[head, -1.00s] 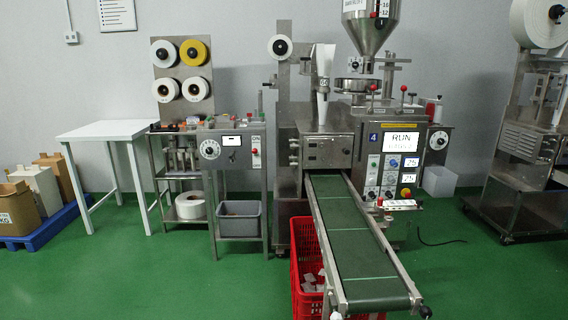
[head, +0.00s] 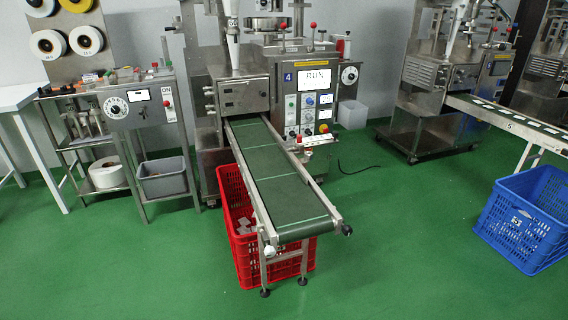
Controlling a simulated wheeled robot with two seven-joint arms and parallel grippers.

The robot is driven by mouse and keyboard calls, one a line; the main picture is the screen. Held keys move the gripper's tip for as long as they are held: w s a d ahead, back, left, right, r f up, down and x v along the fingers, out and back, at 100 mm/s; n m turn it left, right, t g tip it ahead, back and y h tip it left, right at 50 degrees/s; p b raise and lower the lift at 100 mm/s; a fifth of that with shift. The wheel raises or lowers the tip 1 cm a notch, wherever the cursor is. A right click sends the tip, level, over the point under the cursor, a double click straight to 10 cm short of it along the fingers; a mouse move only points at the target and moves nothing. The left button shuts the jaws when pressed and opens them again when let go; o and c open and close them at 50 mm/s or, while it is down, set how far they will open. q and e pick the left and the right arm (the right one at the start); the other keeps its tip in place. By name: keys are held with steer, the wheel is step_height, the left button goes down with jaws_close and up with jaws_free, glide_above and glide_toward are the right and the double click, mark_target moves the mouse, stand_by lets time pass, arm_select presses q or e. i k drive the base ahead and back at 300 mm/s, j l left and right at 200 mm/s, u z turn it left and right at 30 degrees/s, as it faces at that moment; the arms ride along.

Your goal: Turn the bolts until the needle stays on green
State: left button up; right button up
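The packing machine marked 4 (head: 262,85) stands left of centre, with a panel screen (head: 317,79) reading RUN. Its green conveyor belt (head: 285,195) slopes toward me. A round white dial (head: 350,75) is on the machine's right side. Another dial (head: 116,107) is on the bench unit at left. I cannot make out a needle or a green zone on either. Neither of my grippers is in view.
A red crate (head: 243,262) stands under the belt. A grey bin (head: 163,184) is on the bench unit's lower shelf. At right, a blue crate (head: 528,215) stands under another conveyor (head: 520,122). The green floor in front and between the crates is clear.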

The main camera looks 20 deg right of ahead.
mark_target(269, 251)
steer(key=l+u, duration=0.1)
steer(key=l, duration=0.5)
steer(key=l+u, duration=0.1)
steer(key=l, duration=0.45)
steer(key=k+l+u, duration=0.1)
steer(key=l, duration=0.5)
steer(key=l+u, duration=0.1)
steer(key=l, duration=0.45)
steer(key=k+l, duration=0.15)
steer(key=l, duration=0.4)
steer(key=k+l+u, duration=0.15)
steer(key=l, duration=0.45)
